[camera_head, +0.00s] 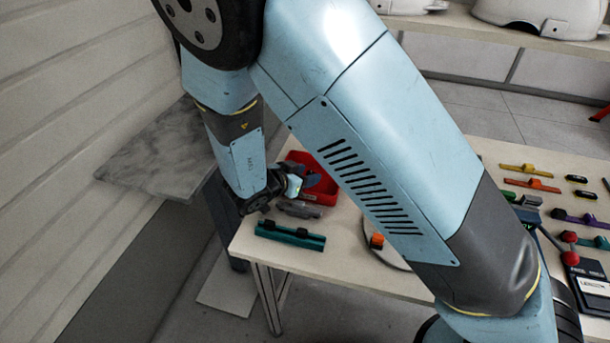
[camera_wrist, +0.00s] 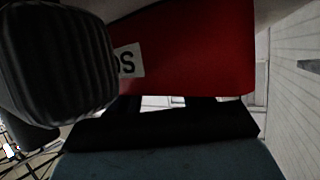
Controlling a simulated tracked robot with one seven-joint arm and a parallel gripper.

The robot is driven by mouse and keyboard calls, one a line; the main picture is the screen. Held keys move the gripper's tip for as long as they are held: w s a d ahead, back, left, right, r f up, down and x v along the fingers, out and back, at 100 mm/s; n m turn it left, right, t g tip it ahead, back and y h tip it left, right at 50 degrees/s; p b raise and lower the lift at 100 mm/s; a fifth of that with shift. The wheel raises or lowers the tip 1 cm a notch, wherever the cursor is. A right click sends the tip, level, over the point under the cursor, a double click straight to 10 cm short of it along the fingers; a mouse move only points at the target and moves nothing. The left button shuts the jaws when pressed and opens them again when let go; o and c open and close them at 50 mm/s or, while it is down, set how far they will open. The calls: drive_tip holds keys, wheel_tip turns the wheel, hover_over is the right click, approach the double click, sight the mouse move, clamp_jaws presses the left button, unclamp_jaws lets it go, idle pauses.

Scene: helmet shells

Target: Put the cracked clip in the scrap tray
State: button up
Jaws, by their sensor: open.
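A red tray (camera_head: 326,190) stands at the near-left part of the table, partly hidden by my arm. Its red wall (camera_wrist: 195,50) fills the top of the wrist view, with a white label of which "DS" shows. I cannot tell if it is the scrap tray. My gripper (camera_head: 303,183) is open, at the tray's left side in the head view; contact is unclear. A dark finger (camera_wrist: 62,65) blocks the left of the wrist view. I see no clip between the jaws, though that space is largely hidden. I cannot pick out the cracked clip.
A teal rail-like piece (camera_head: 290,235) lies near the table's left edge. An orange block (camera_head: 376,240) sits on a round plate, partly behind my arm. Several coloured clips, including a yellow one (camera_head: 525,168) and an orange one (camera_head: 532,184), lie on the right. White helmet shells (camera_head: 535,14) stand behind.

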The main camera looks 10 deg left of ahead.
drive_tip(key=v, duration=1.1)
drive_tip(key=shift+s+a+r, duration=0.1)
drive_tip(key=shift+s+a, duration=0.1)
drive_tip(key=shift+s, duration=0.1)
drive_tip(key=w+d+r+n+y, duration=0.1)
drive_tip(key=w+d+r+y, duration=0.3)
drive_tip(key=w+r, duration=0.45)
drive_tip(key=w+d+r+n+y, duration=0.1)
drive_tip(key=w+r+y, duration=0.4)
drive_tip(key=w+r, duration=0.3)
drive_tip(key=s+d+r+n+g+y, duration=0.2)
drive_tip(key=s+d+r+n+y, duration=0.1)
drive_tip(key=d+r, duration=0.75)
drive_tip(key=s+d+g+h, duration=0.1)
drive_tip(key=s+d+h, duration=0.1)
drive_tip(key=s+d, duration=0.8)
drive_tip(key=s+d+n+g+h, duration=0.1)
drive_tip(key=s+d+g+h, duration=0.1)
drive_tip(key=s+d, duration=0.8)
drive_tip(key=d+h, duration=0.1)
drive_tip(key=d, duration=0.5)
drive_tip(key=shift+r+h, duration=0.25)
drive_tip(key=shift+h, duration=0.05)
